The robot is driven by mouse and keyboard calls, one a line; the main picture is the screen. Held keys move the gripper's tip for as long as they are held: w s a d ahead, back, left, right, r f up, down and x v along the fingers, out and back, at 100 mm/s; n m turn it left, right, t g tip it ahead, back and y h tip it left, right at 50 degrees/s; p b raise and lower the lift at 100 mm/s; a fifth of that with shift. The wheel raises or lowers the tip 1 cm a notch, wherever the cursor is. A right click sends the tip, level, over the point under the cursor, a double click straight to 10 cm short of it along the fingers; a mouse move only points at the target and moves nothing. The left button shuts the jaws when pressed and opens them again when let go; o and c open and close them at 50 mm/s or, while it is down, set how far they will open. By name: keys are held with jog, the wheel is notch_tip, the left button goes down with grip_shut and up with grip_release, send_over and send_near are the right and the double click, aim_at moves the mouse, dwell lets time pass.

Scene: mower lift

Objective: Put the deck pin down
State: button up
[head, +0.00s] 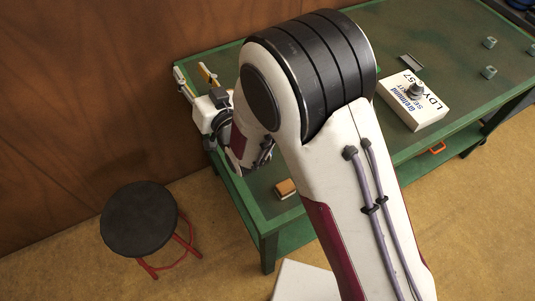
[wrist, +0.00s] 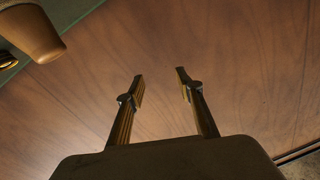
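My gripper (head: 195,77) is at the far left corner of the green table, by the wooden wall. In the wrist view, my gripper (wrist: 161,84) has its two fingers apart, with only wood-grained surface visible between them. I see nothing held. I cannot pick out the deck pin with certainty in either view. A small grey knob-like piece (head: 415,90) stands on the white printed box (head: 407,107) on the right of the table; I cannot tell whether it is the pin. My arm hides much of the table's middle.
The green table (head: 425,40) carries a brown block (head: 285,188) near its left front edge and several small grey-green pieces (head: 489,72) at right. A tan rounded thing (wrist: 30,32) shows at upper left in the wrist view. A black stool (head: 139,219) stands at left.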

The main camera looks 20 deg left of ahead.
jog(key=s+d+f+n+g+h, duration=0.2)
jog(key=d+f+n+g, duration=0.15)
jog(key=d, duration=0.55)
jog(key=s+d+f+n+g+h, duration=0.1)
jog(key=s+d+f+n+g, duration=0.1)
jog(key=d+n+g, duration=0.5)
jog(key=s+d+f+n+g+h, duration=0.2)
jog(key=d+f+n+g, duration=0.1)
jog(key=d, duration=0.8)
jog(key=shift+t, duration=0.25)
jog(key=shift+w+a+f, duration=0.1)
jog(key=shift+f, duration=1.1)
jog(key=shift+w+f, duration=0.1)
jog(key=shift+f, duration=1.1)
jog(key=shift+a, duration=0.1)
jog(key=shift+x, duration=1.15)
jog(key=shift+f, duration=0.1)
